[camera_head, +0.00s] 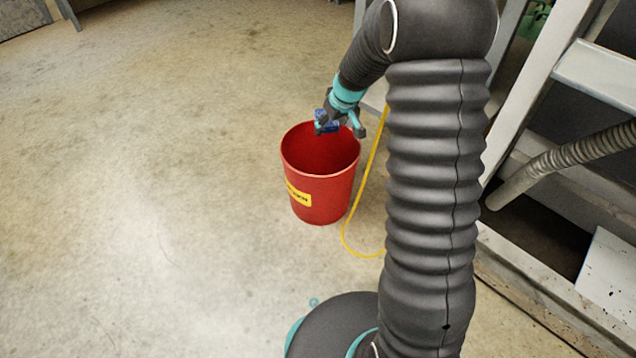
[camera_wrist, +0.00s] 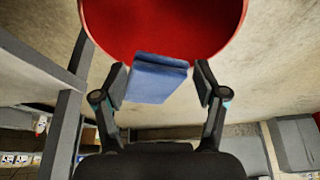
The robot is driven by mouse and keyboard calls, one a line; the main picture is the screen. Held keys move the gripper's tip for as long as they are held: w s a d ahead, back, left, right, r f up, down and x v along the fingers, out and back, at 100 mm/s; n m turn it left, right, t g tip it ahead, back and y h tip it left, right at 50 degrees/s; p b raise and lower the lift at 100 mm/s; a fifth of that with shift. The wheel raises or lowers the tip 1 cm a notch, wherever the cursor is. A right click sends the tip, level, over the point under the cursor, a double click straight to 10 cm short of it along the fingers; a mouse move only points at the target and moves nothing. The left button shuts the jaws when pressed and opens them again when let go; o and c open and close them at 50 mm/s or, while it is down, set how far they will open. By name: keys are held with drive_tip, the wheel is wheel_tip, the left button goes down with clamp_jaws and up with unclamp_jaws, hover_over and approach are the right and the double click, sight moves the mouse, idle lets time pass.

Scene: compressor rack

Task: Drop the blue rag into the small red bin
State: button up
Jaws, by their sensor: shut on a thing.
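The small red bin (camera_head: 318,195) stands upright on the floor, with a yellow label on its side and an open top. My gripper (camera_head: 340,128) is over the far right part of its mouth in the head view. The blue rag (camera_head: 326,122) is small and partly hidden by the gripper there. In the wrist view my gripper (camera_wrist: 163,82) is shut on the blue rag (camera_wrist: 157,80), which sits between the two fingers. The red bin (camera_wrist: 165,25) fills the top of that view, beyond the rag.
A yellow cable or hose (camera_head: 347,235) hangs down and loops on the floor just right of the bin. A metal rack (camera_head: 545,85) with a grey corrugated hose (camera_head: 580,152) stands at the right. The concrete floor (camera_head: 150,180) left of the bin is clear.

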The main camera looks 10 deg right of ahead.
drive_tip(key=shift+f+b, duration=0.8)
drive_tip(key=shift+f, duration=1.25)
